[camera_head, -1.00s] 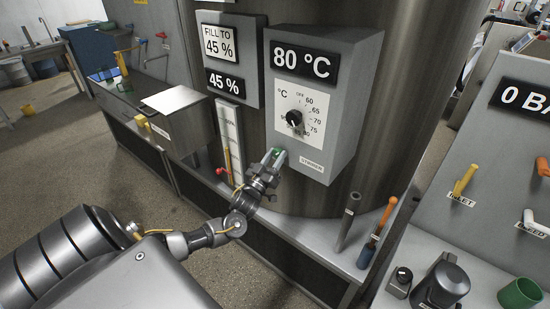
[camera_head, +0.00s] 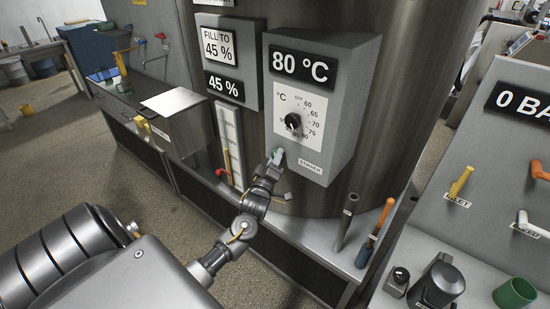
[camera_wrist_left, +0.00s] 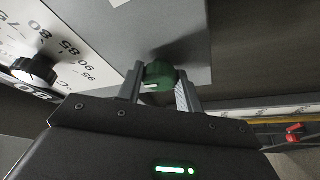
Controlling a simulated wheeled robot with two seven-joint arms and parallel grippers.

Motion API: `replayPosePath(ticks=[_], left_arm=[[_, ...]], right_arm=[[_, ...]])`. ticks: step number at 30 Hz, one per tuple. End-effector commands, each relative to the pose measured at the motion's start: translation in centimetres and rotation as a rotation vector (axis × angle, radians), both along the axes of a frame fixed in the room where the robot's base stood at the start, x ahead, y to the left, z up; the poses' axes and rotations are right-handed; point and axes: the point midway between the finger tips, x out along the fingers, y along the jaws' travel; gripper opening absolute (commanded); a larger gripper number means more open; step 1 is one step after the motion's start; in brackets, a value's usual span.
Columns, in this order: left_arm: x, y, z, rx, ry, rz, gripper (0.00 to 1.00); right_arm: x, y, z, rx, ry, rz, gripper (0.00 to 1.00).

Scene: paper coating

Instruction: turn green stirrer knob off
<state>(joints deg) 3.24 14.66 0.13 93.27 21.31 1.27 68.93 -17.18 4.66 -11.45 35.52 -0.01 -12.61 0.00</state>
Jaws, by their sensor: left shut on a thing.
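The green stirrer knob (camera_wrist_left: 159,74) sits between the two fingers of my left gripper (camera_wrist_left: 160,92) in the left wrist view. A white mark shows on the knob's side. The fingers are shut on it from both sides. In the head view my left gripper (camera_head: 275,160) reaches the lower left of the grey control box (camera_head: 340,110), beside the STIRRER label (camera_head: 311,166). There the fingers hide most of the knob, with a little green showing. My right gripper is not in view.
A black temperature dial (camera_head: 292,121) sits just above, under the 80 °C display (camera_head: 303,64). A gauge (camera_head: 230,140) with a red valve handle (camera_head: 221,172) stands to the left. An orange-handled tool (camera_head: 376,232) stands upright to the right.

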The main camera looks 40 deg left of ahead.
Motion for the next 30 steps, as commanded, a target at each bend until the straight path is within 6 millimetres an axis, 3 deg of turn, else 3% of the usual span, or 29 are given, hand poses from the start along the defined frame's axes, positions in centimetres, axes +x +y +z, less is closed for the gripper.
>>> replayPosePath(ticks=[17,18,22,30], left_arm=[[0.00,0.00,-0.02,-0.033,0.000,0.000,0.13],[0.00,0.01,-0.02,-0.032,0.000,0.001,0.40],[0.00,0.01,-0.01,-0.031,-0.001,0.000,0.57],[-0.02,-0.03,-0.02,-0.030,0.000,0.000,0.57]], right_arm=[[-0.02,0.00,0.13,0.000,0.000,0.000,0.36],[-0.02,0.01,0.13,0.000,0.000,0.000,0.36],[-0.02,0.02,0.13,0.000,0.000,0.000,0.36],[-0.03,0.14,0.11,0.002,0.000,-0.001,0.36]])
